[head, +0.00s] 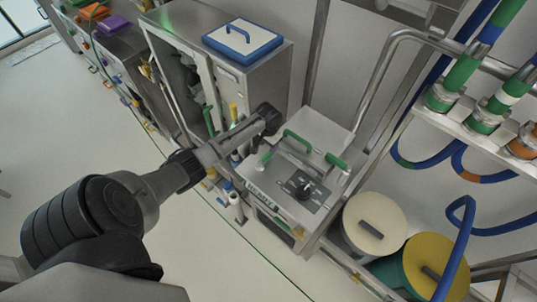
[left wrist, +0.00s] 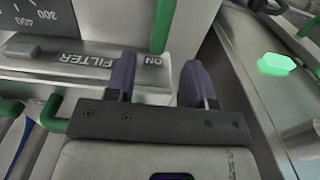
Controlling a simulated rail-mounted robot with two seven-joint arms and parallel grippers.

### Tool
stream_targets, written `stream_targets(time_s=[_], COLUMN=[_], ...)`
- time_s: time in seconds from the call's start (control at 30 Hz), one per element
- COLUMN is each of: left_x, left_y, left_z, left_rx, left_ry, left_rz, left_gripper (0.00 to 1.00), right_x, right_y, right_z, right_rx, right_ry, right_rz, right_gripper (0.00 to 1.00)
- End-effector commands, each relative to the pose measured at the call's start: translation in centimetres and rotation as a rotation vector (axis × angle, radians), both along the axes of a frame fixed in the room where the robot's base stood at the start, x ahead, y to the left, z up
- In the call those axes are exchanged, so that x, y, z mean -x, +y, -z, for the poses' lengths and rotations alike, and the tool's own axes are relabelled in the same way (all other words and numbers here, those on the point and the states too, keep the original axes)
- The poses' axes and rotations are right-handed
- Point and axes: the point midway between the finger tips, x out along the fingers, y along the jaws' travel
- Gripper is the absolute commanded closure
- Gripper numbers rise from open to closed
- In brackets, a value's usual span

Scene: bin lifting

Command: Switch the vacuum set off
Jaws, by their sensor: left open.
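The vacuum set is a grey metal box (head: 325,127) in the head view, with green handles (head: 335,160) and a dark panel with a black knob (head: 303,188) on top. My left arm reaches over to its left side; the jaws are hard to make out there. In the left wrist view my left gripper (left wrist: 158,78) is open, its two purple fingers apart with nothing clearly between them. The fingers are near a grey strip marked FILTER (left wrist: 95,64) and ON. A glowing green light (left wrist: 275,64) is to their right. My right gripper is not in view.
A metal cabinet (head: 267,75) with a blue-rimmed lid (head: 243,40) stands behind the arm. A cream-lidded bin (head: 350,225) and a yellow-lidded bin (head: 448,258) stand right of the box. Blue hoses hang at the right. The floor in front is clear.

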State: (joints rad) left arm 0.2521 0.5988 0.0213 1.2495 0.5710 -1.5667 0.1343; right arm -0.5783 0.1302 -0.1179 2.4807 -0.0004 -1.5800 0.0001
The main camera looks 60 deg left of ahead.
Motion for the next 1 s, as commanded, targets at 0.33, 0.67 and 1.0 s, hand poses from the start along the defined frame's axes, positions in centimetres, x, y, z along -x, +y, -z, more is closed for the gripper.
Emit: stream_targets(time_s=[0.33,0.67,1.0], left_x=[0.0,0.0,0.0], left_y=[-0.1,-0.1,-0.1], left_z=[5.5,7.1,7.1], left_rx=[0.000,-0.001,-0.001], left_ry=[0.001,-0.001,-0.001], left_rz=[0.001,0.002,0.002], left_gripper=[0.51,0.51,0.58], right_x=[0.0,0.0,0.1], right_y=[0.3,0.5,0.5], right_z=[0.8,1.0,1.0], right_rx=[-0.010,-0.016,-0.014], right_ry=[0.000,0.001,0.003], right_rz=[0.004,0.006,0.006], right_gripper=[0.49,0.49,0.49])
